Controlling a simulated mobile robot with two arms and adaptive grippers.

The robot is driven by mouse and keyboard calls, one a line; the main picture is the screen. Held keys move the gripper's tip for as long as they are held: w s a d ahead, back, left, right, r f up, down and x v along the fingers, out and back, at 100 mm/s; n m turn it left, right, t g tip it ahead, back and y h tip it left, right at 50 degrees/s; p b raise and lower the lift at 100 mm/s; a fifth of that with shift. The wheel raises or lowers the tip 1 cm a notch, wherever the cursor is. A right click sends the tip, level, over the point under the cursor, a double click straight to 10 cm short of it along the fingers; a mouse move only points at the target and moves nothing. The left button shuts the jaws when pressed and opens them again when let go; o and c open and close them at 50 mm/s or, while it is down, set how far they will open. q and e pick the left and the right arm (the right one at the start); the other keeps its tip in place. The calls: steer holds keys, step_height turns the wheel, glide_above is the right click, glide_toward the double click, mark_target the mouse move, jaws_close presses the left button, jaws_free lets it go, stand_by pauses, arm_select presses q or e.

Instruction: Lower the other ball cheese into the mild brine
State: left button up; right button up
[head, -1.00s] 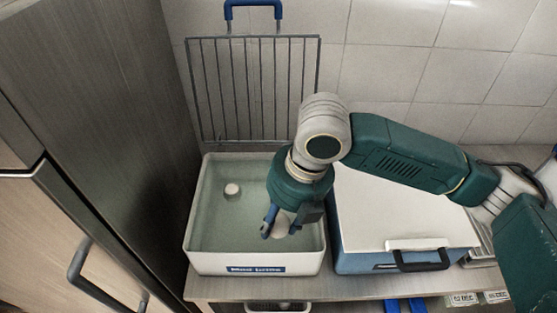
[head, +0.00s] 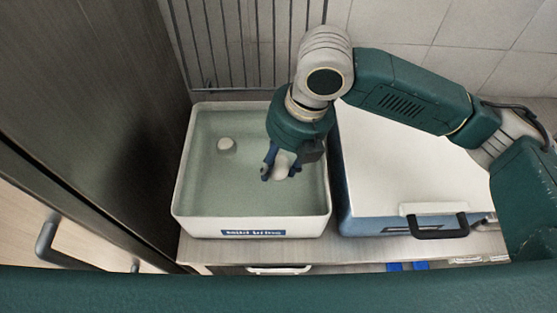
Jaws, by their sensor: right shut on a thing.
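The mild brine tub (head: 182,215) is a white open container with greenish liquid and a blue label on its front wall. One pale ball cheese (head: 226,144) is in the brine at the left back part of the tub. My right gripper (head: 281,170) points down over the right half of the tub. It is shut on another pale ball cheese (head: 282,166), partly hidden by the fingers. I cannot tell whether this ball touches the liquid. My left gripper is not in view.
A blue box with a white lid (head: 390,165) and a dark handle stands close to the tub's right side. A wire rack (head: 245,45) stands upright behind the tub. A dark cabinet wall (head: 100,110) rises at the left. A narrow counter strip (head: 340,250) is clear in front.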

step_height(320, 180, down, 2)
steer(key=shift+s+f, duration=0.15)
steer(key=shift+f, duration=0.05)
arm_select(q)
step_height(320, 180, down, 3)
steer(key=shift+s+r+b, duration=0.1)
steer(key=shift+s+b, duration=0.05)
steer(key=shift+b, duration=1)
arm_select(e)
steer(key=x, duration=0.2)
steer(key=d+x, duration=0.1)
steer(key=x, duration=0.1)
steer(key=shift+f, duration=0.25)
steer(key=o, duration=1.1)
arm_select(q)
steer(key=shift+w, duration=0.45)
arm_select(e)
steer(key=shift+o, duration=0.7)
steer(key=o, duration=0.5)
